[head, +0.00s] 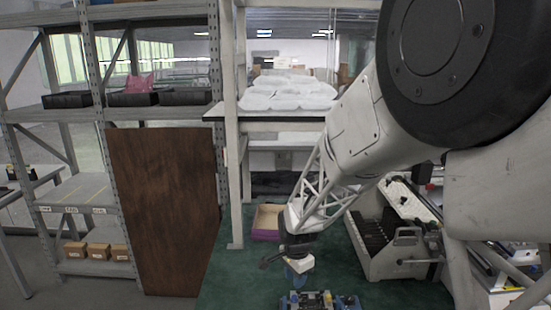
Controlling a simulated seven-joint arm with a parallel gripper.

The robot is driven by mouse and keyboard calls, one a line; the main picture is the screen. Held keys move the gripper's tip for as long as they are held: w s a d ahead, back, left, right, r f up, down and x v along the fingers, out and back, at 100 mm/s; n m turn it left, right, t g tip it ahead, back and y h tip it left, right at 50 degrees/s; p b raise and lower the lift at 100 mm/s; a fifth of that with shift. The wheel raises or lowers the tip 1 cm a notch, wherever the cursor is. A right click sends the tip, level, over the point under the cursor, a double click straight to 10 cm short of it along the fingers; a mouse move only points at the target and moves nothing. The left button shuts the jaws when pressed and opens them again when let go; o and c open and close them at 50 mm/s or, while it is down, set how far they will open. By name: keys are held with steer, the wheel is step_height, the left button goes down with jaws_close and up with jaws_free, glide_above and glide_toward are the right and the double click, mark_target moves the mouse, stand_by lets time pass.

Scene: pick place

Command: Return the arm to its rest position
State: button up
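My arm comes in from the upper right of the head view and reaches down to the lower middle. My gripper (297,268) is small at its end, above the green floor. A faint bluish round shape (296,278) shows just below it. I cannot tell whether that shape is held or lies behind, and the fingers are too small to read as open or shut.
A blue and dark device (320,300) sits at the bottom edge below my gripper. A grey slotted machine (392,245) stands close on the right. A brown board (165,210) leans on metal shelving at left. An open cardboard box (266,222) is behind my arm.

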steer(key=shift+s+d+r, duration=0.2)
steer(key=shift+s+r, duration=0.05)
steer(key=shift+r, duration=0.2)
steer(key=s+d+r+n+t, duration=0.1)
steer(key=s+d+r+n, duration=0.5)
steer(key=s+r, duration=0.65)
steer(key=s+d+r+n, duration=0.2)
steer(key=s+d+r, duration=0.1)
steer(key=s, duration=0.6)
steer(key=s+d+r+n+t, duration=0.1)
steer(key=s+d+r+n, duration=0.2)
steer(key=s, duration=0.7)
steer(key=shift+s+d+r+t, duration=0.15)
steer(key=shift+s+r+t, duration=0.15)
steer(key=shift+r, duration=0.4)
steer(key=shift+w, duration=0.15)
steer(key=shift+c, duration=0.3)
